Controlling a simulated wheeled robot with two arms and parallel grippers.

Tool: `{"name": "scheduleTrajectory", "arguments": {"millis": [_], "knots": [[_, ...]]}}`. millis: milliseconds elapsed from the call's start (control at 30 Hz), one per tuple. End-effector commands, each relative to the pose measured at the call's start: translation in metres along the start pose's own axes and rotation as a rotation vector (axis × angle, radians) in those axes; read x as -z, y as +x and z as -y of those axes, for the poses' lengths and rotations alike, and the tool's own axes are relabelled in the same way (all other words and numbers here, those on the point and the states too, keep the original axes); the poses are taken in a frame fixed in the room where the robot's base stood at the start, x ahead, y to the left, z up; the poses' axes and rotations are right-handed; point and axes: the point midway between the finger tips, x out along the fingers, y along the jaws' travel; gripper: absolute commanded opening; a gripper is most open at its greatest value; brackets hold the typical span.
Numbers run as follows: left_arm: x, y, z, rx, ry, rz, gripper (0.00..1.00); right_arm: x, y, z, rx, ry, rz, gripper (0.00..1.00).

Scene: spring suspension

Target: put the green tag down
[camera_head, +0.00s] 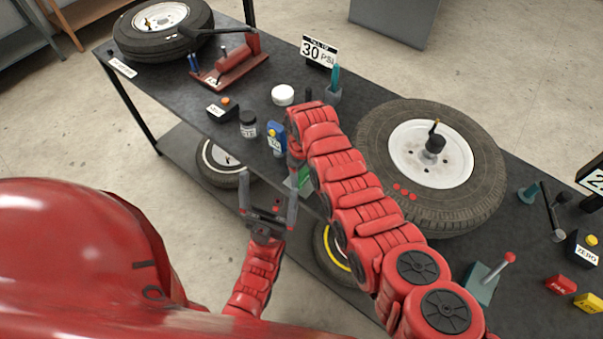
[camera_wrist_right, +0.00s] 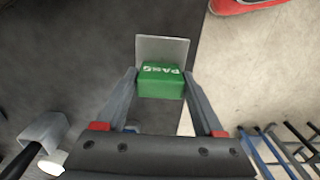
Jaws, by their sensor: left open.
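The green tag (camera_wrist_right: 161,80) with white "PASS" lettering sits between the fingertips of my right gripper (camera_wrist_right: 160,82) in the right wrist view. Both fingers meet its sides, and a thin grey plate shows behind it. In the head view the green tag (camera_head: 304,179) is partly hidden by my right arm, near the table's front edge. I cannot tell whether it touches the tabletop. My left gripper (camera_head: 268,196) is open and empty, in front of the table, its fingers pointing up.
The dark table (camera_head: 345,105) holds a large tire (camera_head: 375,135) right of my right arm. A blue device (camera_head: 276,137), a black jar (camera_head: 248,124) and a white round container (camera_head: 283,95) stand left of it. More wheels (camera_head: 218,160) lie on the lower shelf.

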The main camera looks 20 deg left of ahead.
Motion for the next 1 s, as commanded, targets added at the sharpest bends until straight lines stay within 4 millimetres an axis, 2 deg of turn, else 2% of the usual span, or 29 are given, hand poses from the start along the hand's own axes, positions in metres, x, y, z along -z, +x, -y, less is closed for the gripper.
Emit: {"name": "scheduleTrajectory", "arguments": {"millis": [33,100,133,367,500,567,767,867,1000], "knots": [[0.000,0.001,0.000,0.000,0.000,0.000,1.00,0.000,-0.001,0.000,0.000,0.000,0.000,0.80],[0.000,0.001,0.000,0.000,0.000,0.000,1.00,0.000,-0.001,0.000,0.000,0.000,0.000,0.93],[0.000,0.001,0.000,0.000,0.000,0.000,1.00,0.000,-0.001,0.000,0.000,0.000,0.000,0.94],[0.000,0.001,0.000,0.000,0.000,0.000,1.00,0.000,-0.001,0.000,0.000,-0.001,0.000,0.94],[0.002,0.009,0.001,0.000,0.000,0.000,1.00,0.001,-0.009,0.001,0.000,-0.002,0.000,0.94],[0.001,0.004,0.000,0.000,0.000,-0.001,1.00,0.000,-0.008,0.000,0.000,-0.002,0.001,0.94],[-0.001,-0.003,0.000,0.000,0.000,0.000,1.00,0.001,-0.030,0.000,-0.001,-0.001,-0.004,0.94],[-0.002,-0.013,-0.001,0.000,0.000,0.000,1.00,0.002,-0.049,-0.001,-0.004,-0.001,-0.006,0.94],[-0.004,-0.025,-0.001,0.000,0.000,0.000,1.00,0.002,-0.085,-0.002,-0.004,0.000,-0.006,0.94]]}}
